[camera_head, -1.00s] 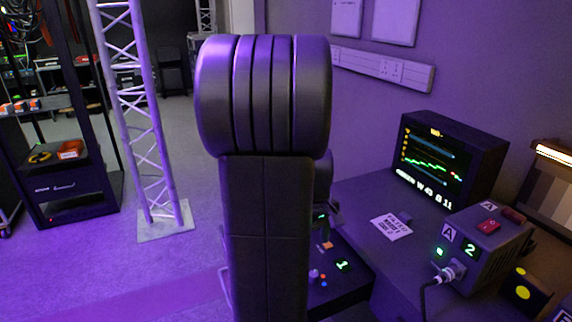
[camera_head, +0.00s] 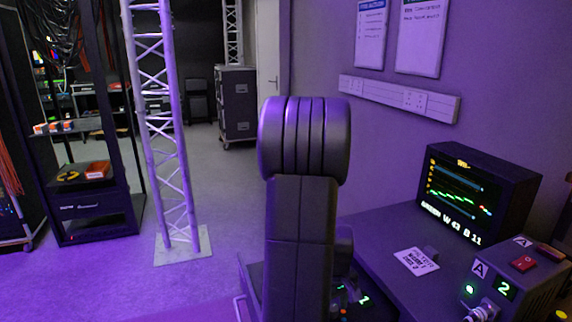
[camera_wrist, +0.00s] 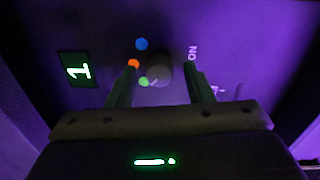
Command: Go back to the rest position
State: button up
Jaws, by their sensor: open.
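My gripper (camera_wrist: 161,80) is open in the wrist view, with its two dark fingers apart and nothing between the tips that I can see held. Beyond the fingertips is a dark panel with a round grey knob (camera_wrist: 159,73). Blue, orange and green dots sit around the knob, and a lit "1" display (camera_wrist: 76,69) is on the left. I cannot tell whether the fingers touch the panel.
A desk on the right carries a monitor (camera_head: 470,190), a paper card (camera_head: 415,262) and a grey box with a lit "2" (camera_head: 505,287). A truss column (camera_head: 165,140) and a shelf rack (camera_head: 88,215) stand at left. A black case (camera_head: 236,105) stands at the back. Floor between is clear.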

notch_tip(320, 180, up, 14)
jog(key=p, duration=0.3)
notch_tip(320, 180, down, 14)
jog(key=b, duration=0.3)
jog(key=shift+r, duration=0.2)
jog(key=shift+f, duration=0.3)
jog(key=m, duration=0.5)
jog(key=shift+r+b, duration=0.1)
jog(key=shift+b, duration=0.3)
jog(key=m, duration=0.4)
jog(key=shift+m+b, duration=0.3)
jog(key=shift+m, duration=0.1)
notch_tip(320, 180, up, 12)
jog(key=p, duration=0.2)
jog(key=shift+w+a+f, duration=0.15)
jog(key=shift+a+f, duration=0.05)
jog(key=shift+a, duration=0.05)
